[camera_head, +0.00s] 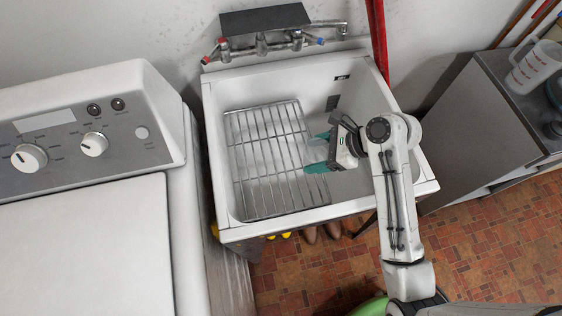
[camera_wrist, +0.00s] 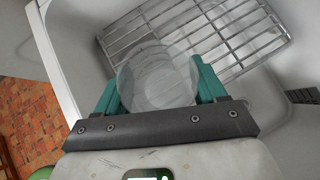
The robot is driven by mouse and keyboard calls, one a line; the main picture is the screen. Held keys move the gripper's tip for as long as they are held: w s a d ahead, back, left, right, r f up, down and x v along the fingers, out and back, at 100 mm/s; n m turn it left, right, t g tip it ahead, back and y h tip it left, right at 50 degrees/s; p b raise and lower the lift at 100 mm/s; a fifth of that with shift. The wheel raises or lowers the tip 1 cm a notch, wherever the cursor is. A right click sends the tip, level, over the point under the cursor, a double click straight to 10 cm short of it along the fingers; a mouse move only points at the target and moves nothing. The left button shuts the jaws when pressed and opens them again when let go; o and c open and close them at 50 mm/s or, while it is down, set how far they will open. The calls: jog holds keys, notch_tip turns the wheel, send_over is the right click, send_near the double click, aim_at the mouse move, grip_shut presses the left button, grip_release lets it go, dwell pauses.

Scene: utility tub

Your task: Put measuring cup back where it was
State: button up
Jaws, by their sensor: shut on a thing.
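My gripper (camera_head: 322,152) is over the utility tub, near the right edge of the wire rack. Its two teal fingers are shut on a clear, round measuring cup (camera_wrist: 157,70), one finger at each side. In the head view the cup (camera_head: 316,149) is faint and partly hidden by the fingers. No markings can be read on it. The wire rack (camera_head: 262,160) lies in the left part of the white tub (camera_head: 356,196). It also shows behind the cup in the wrist view (camera_wrist: 225,30). The gap between cup and rack cannot be judged.
Taps (camera_head: 262,45) and a spout line the tub's back. A white washer (camera_head: 90,200) stands left. A grey cabinet (camera_head: 450,135) at right bears a translucent jug with red markings (camera_head: 535,66). A red pipe (camera_head: 377,40) rises behind. The tub floor right of the rack looks clear.

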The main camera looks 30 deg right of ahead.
aim_at(316, 157)
jog(key=x, duration=1.1)
jog(key=shift+w+b, duration=0.3)
jog(key=shift+w, duration=0.2)
jog(key=shift+f, duration=1.5)
jog(key=o, duration=1.1)
jog(key=v, duration=1.2)
jog(key=shift+w+p, duration=0.1)
jog(key=shift+p, duration=0.2)
